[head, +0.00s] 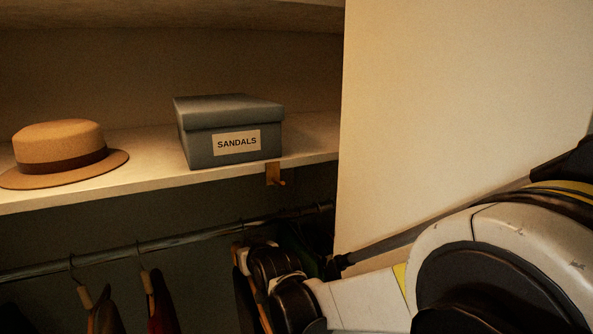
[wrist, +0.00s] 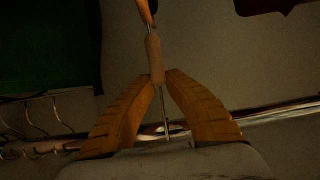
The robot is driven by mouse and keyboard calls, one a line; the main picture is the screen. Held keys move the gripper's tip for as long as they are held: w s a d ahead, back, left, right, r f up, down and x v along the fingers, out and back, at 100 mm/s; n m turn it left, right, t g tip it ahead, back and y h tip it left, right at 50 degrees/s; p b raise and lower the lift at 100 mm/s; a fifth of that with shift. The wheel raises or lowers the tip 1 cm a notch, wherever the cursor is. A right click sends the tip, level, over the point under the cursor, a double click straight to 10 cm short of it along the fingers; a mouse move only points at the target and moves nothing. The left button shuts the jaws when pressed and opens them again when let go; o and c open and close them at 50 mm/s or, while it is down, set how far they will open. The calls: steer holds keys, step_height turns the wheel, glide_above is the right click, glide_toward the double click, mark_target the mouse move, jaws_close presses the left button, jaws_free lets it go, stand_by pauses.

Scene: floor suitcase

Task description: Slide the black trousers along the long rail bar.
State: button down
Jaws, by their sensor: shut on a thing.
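My gripper (wrist: 157,80) has its two orange fingers closed in on the sleeve (wrist: 154,58) of a hanger in the wrist view. The hanger's thin metal hook (wrist: 166,118) runs down between the fingers to the rail. In the head view, dark cloth (head: 243,298) hangs beside my wrist, with a wooden hanger edge against it. It may be the black trousers, but my arm hides most of it. The long rail bar (head: 165,241) runs under the shelf; it also shows in the wrist view (wrist: 275,115).
Hangers with a brown garment (head: 104,315) and a red garment (head: 162,305) hang to the left, with bare rail between them and my gripper. A green garment (wrist: 45,45) hangs close by. The shelf holds a hat (head: 60,150) and a sandals box (head: 230,128).

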steer(key=shift+w+d, duration=0.35)
steer(key=shift+d, duration=0.4)
steer(key=shift+w+d, duration=0.35)
steer(key=shift+d, duration=0.4)
steer(key=shift+w+d, duration=0.35)
steer(key=shift+d, duration=0.4)
steer(key=shift+s+a+b, duration=0.2)
steer(key=shift+s+a, duration=0.05)
steer(key=shift+a, duration=0.25)
steer(key=shift+s+a+b, duration=0.15)
steer(key=shift+s+a, duration=0.05)
steer(key=shift+a, duration=0.25)
steer(key=shift+d, duration=0.1)
steer(key=d, duration=0.1)
steer(key=w+d, duration=0.1)
steer(key=d, duration=0.1)
steer(key=shift+w+d, duration=0.25)
steer(key=shift+w, duration=0.15)
steer(key=shift+a+b, duration=0.1)
steer(key=shift+b, duration=0.2)
